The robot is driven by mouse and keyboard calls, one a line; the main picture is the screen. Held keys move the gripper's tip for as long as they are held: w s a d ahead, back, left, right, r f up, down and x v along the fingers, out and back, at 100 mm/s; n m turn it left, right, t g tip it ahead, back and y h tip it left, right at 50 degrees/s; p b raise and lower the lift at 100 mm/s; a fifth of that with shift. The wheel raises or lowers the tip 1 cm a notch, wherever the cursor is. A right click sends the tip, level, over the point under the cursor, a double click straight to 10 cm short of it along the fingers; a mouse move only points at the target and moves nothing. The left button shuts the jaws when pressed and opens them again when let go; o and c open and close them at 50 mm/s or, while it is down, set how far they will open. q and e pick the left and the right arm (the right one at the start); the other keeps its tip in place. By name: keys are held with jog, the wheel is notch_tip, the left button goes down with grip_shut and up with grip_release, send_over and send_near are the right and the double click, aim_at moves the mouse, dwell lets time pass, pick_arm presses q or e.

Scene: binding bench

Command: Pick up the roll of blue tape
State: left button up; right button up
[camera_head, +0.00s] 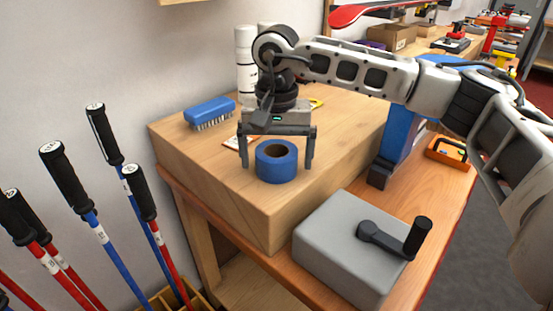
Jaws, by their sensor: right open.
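The roll of blue tape (277,171) lies flat on the near part of a wooden block, its round hole facing up. My right gripper (277,164) points down over the roll. Its two fingers are spread wide, one on the left and one on the right of the roll. The fingers look apart from the tape, and nothing is held between them. The exact fingertip height relative to the block is hard to tell. My left gripper is not in view.
The wooden block (210,180) stands on the bench. A blue brush (209,110) and white cylinders (245,58) are behind the roll. A grey box with a black crank (345,250) stands front right. Ski poles (110,225) stand at left. An orange tray (450,154) lies right.

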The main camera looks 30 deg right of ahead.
jog(key=c, duration=1)
jog(key=shift+r, duration=0.15)
jog(key=shift+r, duration=0.6)
jog(key=s+a+r, duration=0.2)
jog(key=s+r, duration=0.2)
jog(key=s+a+r, duration=0.2)
jog(key=s+r, duration=0.1)
jog(key=s, duration=0.1)
jog(key=s+a+r+b, duration=0.1)
jog(key=s+a+r, duration=0.1)
jog(key=s+r, duration=0.2)
jog(key=shift+s+r, duration=0.3)
jog(key=shift+s, duration=0.1)
